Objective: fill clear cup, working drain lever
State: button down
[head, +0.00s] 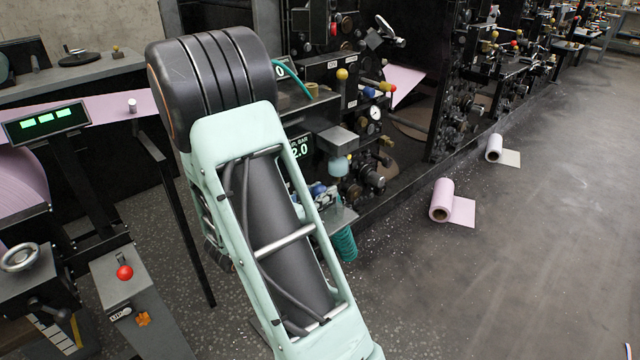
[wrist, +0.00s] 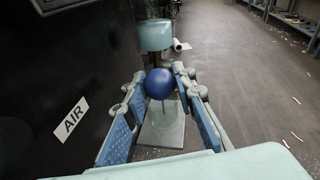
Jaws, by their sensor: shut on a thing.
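A round dark blue knob (wrist: 158,84) sits between the fingertips of my gripper (wrist: 160,82) in the wrist view. The fingers are closed on it from both sides, and their blue pads show. The knob looks like the end of the drain lever; its stem is mostly hidden. A pale, see-through shape (wrist: 166,126), perhaps the clear cup, stands beyond and below the knob on a light grey plate. Its fill level cannot be told. A pale teal vessel (wrist: 155,36) hangs above; it also shows in the head view (head: 339,166). My arm partly hides this area in the head view.
A dark machine panel with a white AIR label (wrist: 70,119) stands close at left of my gripper. A teal coiled hose (head: 344,243) hangs below the plate. Pink (head: 441,200) and white (head: 494,148) rolls lie on the floor, with open floor at right.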

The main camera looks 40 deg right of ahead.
jog(key=shift+r+y+p, duration=0.45)
jog(key=shift+y+p, duration=0.05)
jog(key=shift+p, duration=0.25)
jog(key=shift+d, duration=0.1)
jog(key=shift+f, duration=0.2)
jog(key=c, duration=1.6)
grip_release()
jog(key=v, duration=1.2)
jog(key=shift+r, duration=0.2)
jog(key=shift+w, duration=0.1)
